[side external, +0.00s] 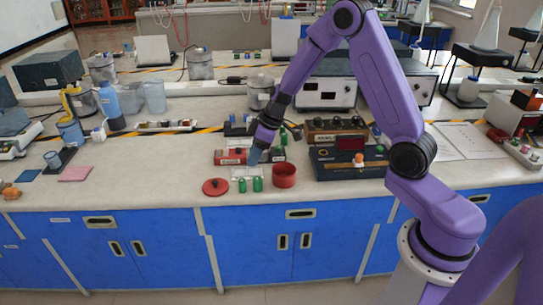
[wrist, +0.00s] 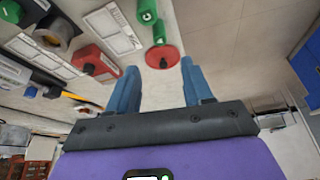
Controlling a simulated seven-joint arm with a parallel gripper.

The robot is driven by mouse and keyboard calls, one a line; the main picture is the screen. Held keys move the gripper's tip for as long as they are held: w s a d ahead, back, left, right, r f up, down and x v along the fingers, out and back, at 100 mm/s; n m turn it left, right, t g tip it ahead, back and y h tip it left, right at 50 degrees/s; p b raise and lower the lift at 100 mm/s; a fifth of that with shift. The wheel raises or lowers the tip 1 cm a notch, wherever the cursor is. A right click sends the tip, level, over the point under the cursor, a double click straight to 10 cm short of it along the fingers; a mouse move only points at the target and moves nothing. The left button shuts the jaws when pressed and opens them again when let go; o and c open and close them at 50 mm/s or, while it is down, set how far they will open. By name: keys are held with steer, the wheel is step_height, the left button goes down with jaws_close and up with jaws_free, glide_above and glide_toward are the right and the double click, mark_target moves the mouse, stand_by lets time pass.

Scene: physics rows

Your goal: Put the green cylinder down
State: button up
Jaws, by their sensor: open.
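Two small green cylinders stand side by side on the bench front, a left one (side external: 242,185) and a right one (side external: 257,184). In the wrist view two green pieces show at the top, one at the edge (wrist: 147,11) and one lower (wrist: 158,34). My gripper (side external: 254,157) is above and behind the cylinders, pointing down. In the wrist view its two blue fingers (wrist: 158,68) are spread apart with nothing held between them. Both green pieces are beyond the fingertips, apart from them.
A red disc with a dark knob (side external: 215,187) lies left of the cylinders and also shows in the wrist view (wrist: 162,57). A red round cup (side external: 284,176) stands right. Red boxes (side external: 231,157) and instruments (side external: 349,162) lie behind.

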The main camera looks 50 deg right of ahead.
steer(key=s+a+r+n+g, duration=0.2)
steer(key=s+a+r, duration=0.3)
steer(key=s, duration=0.4)
steer(key=s+a+r+n+g, duration=0.1)
steer(key=s+a+r, duration=0.2)
steer(key=s+a, duration=0.55)
steer(key=s+d+r+n+h, duration=0.1)
steer(key=s+d, duration=0.2)
steer(key=s, duration=0.6)
steer(key=s+d+r+n+h, duration=0.1)
steer(key=s+d+r, duration=0.1)
steer(key=s, duration=0.7)
steer(key=shift+s+d+r+g, duration=0.2)
steer(key=shift+s+d+g, duration=0.15)
steer(key=shift+d, duration=0.1)
steer(key=shift+c, duration=1.3)
